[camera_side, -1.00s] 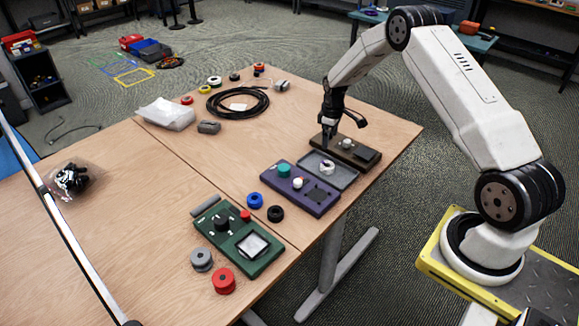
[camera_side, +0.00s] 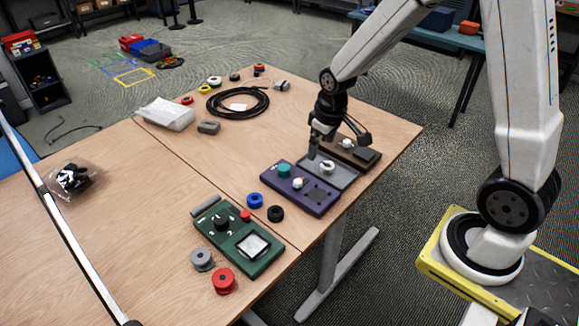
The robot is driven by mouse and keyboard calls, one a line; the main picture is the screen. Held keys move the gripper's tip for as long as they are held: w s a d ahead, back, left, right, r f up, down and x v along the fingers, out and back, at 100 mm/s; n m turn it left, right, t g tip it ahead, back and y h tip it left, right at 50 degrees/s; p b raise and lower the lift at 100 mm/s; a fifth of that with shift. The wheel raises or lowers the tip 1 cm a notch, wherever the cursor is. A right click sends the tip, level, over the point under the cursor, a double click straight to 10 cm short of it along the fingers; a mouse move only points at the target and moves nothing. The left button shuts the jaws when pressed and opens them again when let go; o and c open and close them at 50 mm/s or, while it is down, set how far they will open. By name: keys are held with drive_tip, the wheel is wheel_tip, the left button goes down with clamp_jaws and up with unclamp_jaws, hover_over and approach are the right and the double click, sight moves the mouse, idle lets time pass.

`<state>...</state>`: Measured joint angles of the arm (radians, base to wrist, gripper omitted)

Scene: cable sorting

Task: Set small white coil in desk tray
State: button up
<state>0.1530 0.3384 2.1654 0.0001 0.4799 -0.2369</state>
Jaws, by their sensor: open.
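The small white coil (camera_side: 327,167) lies in the shallow grey tray (camera_side: 343,176) near the right edge of the table. The tray sits between a purple control box and a brown one. My gripper (camera_side: 338,146) is open, its fingers spread wide above the tray and the brown box. One finger reaches down by the tray's left back part, close to the coil, and the other is over the brown box. Nothing shows between the fingers. The gripper hides part of the tray's back edge.
The purple box (camera_side: 306,192) and the brown box (camera_side: 356,151) flank the tray. A blue spool (camera_side: 255,200) and a black spool (camera_side: 275,213) lie nearby. A green box (camera_side: 240,238) stands in front. A black cable coil (camera_side: 222,104) lies behind. The left table is mostly clear.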

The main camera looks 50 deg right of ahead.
drive_tip(key=s+a+r+m, duration=0.1)
drive_tip(key=s+a, duration=0.5)
drive_tip(key=s, duration=0.4)
drive_tip(key=shift+r+t, duration=0.35)
drive_tip(key=shift+t, duration=0.05)
drive_tip(key=shift+s, duration=0.1)
idle(0.4)
